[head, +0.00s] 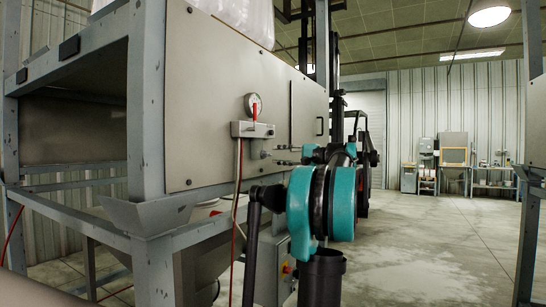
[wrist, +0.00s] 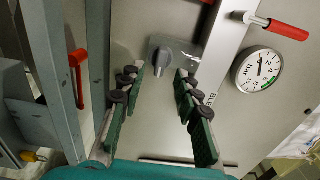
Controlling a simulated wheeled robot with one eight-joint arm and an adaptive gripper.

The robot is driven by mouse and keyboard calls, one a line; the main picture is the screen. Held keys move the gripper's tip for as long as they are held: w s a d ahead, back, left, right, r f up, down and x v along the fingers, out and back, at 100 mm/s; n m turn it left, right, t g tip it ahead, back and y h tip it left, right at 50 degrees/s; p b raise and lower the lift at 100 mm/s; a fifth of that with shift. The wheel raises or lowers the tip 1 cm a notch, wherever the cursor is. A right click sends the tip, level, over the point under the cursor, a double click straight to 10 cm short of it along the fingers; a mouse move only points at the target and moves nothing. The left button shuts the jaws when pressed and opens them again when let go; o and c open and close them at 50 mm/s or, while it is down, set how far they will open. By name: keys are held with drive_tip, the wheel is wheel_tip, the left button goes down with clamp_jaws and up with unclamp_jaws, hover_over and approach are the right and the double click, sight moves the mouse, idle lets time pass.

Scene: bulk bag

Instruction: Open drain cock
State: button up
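No part carries a readable drain cock label, so I cannot tell which one it is. A red-handled lever (head: 254,110) stands upright on a grey block below the gauge in the head view; its red handle (wrist: 288,30) is at the top right in the wrist view. A grey knob (wrist: 164,54) sits on the panel, just beyond and between my fingers. Another red handle (wrist: 77,75) shows at the left of the wrist view, beside a grey post. My gripper (wrist: 157,78) is open and empty, facing the panel; in the head view it (head: 286,155) is close to the panel's lower right.
A round gauge (wrist: 258,70) is right of the fingers in the wrist view. The grey panel (head: 215,80) sits in a steel frame (head: 150,220). A red hose (head: 235,220) hangs from the block. Open floor (head: 420,240) lies to the right.

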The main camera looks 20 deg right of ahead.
drive_tip(key=v, duration=0.8)
drive_tip(key=shift+f, duration=0.1)
drive_tip(key=s+a+f+n+g+h, duration=0.2)
drive_tip(key=a+f+g, duration=0.2)
drive_tip(key=a+f, duration=0.9)
drive_tip(key=s+a+f+n+g+h, duration=0.1)
drive_tip(key=s+a+f+n+g, duration=0.15)
drive_tip(key=a+f, duration=1.1)
drive_tip(key=s+a+f+n+g+h, duration=0.1)
drive_tip(key=s+a+f+g+h, duration=0.1)
drive_tip(key=s+f, duration=0.65)
drive_tip(key=s+a+f+n+g+h, duration=0.2)
drive_tip(key=s+f, duration=0.1)
drive_tip(key=f, duration=1)
drive_tip(key=s+d+f+n+h, duration=0.1)
drive_tip(key=s+f+n+h, duration=0.2)
drive_tip(key=s+f, duration=0.8)
drive_tip(key=shift+s+f+h, duration=0.2)
drive_tip(key=shift+s+h, duration=0.3)
drive_tip(key=shift+s, duration=0.1)
